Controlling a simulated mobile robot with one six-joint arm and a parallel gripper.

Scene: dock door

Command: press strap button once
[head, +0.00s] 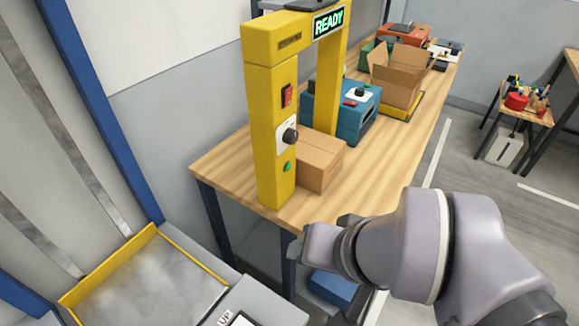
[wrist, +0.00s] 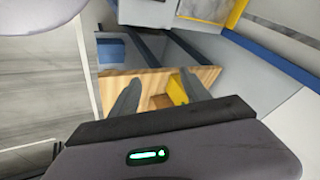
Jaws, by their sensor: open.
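A yellow strapping arch (head: 268,130) stands on the wooden table. Its front post carries a red switch (head: 288,96), a black knob (head: 289,136) and, lowest, a small round green button (head: 287,166). No readable label shows beside the green button. The sign on top (head: 328,22) reads "READY". My gripper (wrist: 160,84) is open and empty in the wrist view, with part of the yellow post (wrist: 178,90) showing beyond its fingers. In the head view my arm is at the lower right, in front of the table and apart from the post; the fingertips are mostly hidden there.
A closed cardboard box (head: 318,160) stands just right of the post. A blue machine (head: 350,108) and an open carton (head: 398,78) are farther back. A steel plate with yellow edges (head: 140,280) is at lower left. A blue box (head: 335,288) lies under the table.

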